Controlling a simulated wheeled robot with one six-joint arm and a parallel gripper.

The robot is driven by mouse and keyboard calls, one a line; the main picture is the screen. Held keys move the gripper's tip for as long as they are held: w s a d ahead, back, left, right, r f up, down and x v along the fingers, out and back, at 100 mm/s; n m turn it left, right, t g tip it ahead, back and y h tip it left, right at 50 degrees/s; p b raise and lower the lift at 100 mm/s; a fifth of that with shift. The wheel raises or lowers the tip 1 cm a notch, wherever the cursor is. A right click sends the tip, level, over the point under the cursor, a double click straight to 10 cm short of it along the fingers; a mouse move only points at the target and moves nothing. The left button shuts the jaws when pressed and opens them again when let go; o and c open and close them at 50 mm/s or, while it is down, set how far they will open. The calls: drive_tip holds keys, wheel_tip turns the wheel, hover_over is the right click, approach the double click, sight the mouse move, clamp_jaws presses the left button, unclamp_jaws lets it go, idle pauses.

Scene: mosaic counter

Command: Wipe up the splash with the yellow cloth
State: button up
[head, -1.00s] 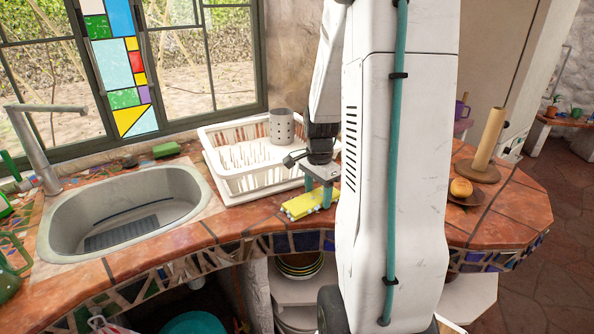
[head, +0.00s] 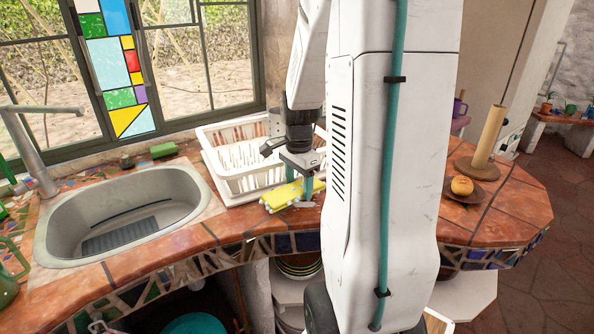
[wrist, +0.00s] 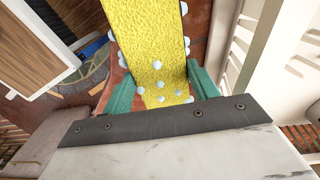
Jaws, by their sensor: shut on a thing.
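The yellow cloth (head: 281,198) is a folded strip on the terracotta counter, just in front of the white dish rack. In the wrist view the cloth (wrist: 150,42) lies between the teal fingers and extends away from them. My gripper (head: 306,194) is shut on its near end, low over the counter; it also shows in the wrist view (wrist: 163,92). White bead-like blobs (wrist: 158,66) dot the cloth and stick out along its sides. No separate splash can be made out on the counter; the cloth and my arm hide part of it.
The white dish rack (head: 222,178) stands close behind the cloth. The sink (head: 62,243) is to the left, with a green sponge (head: 164,150) behind it. To the right are a paper-towel post (head: 490,137) and a round orange item (head: 462,186). The counter's front edge is near.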

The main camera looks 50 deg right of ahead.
sight(298, 187)
drive_tip(key=shift+r, duration=2)
drive_tip(key=shift+a, duration=0.1)
